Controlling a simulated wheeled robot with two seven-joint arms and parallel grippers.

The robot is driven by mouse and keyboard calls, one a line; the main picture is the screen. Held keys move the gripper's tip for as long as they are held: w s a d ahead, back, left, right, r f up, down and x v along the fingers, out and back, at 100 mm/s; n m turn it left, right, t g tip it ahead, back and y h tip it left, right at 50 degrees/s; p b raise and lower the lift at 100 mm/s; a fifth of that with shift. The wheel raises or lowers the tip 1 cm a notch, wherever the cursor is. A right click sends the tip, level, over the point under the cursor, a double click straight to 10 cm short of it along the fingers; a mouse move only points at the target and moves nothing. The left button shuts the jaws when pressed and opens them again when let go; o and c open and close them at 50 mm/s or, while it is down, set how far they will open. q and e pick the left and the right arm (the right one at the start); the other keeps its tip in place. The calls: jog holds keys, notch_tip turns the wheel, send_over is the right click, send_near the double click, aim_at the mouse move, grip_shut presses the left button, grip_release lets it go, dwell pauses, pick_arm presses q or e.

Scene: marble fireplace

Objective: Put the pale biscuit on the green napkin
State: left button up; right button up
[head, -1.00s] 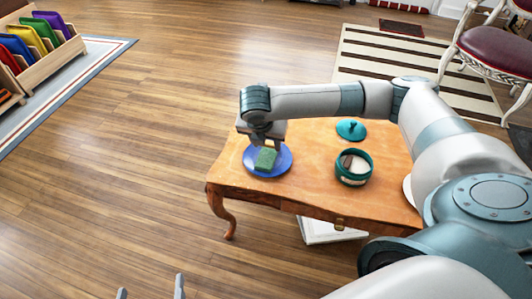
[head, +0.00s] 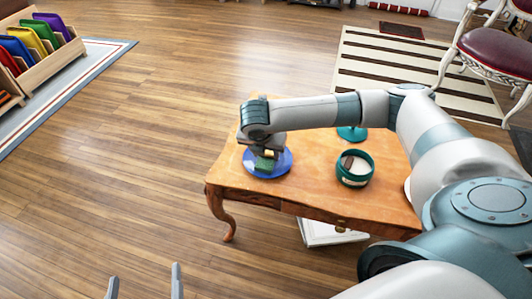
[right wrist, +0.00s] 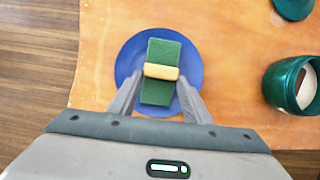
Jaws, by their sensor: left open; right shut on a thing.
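The pale biscuit (head: 269,153) is between the fingers of my right gripper (head: 267,157), which is shut on it. In the right wrist view the biscuit (right wrist: 161,71) lies crosswise over the middle of the green napkin (right wrist: 158,93). The napkin also shows in the head view (head: 264,164), on a blue plate (head: 283,167) at the table's left end. I cannot tell whether the biscuit touches the napkin or hangs just above it. My left gripper (head: 145,285) is open and empty, low at the bottom edge, away from the table.
A teal jar (head: 354,180) with something dark and something white inside stands right of the plate on the wooden table (head: 310,185). Its teal lid (head: 351,134) lies behind it, partly hidden by my right arm. Floor left of the table is clear.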

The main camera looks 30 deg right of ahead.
pick_arm(q)
jog(key=shift+f, duration=0.2)
pick_arm(e)
jog(key=shift+f, duration=0.1)
jog(key=o, duration=1.3)
jog(key=shift+a+r, duration=0.1)
jog(key=shift+r, duration=0.35)
pick_arm(q)
jog(key=s+a+f+g+y+p, duration=0.1)
jog(key=s+a+f+g+p, duration=0.2)
jog(key=f+g, duration=0.3)
jog(key=shift+s+a+f+y, duration=0.15)
jog(key=shift+s+f+y, duration=0.35)
jog(key=shift+f, duration=0.7)
pick_arm(e)
jog(key=shift+v, duration=5.65)
jog(key=shift+s, duration=0.1)
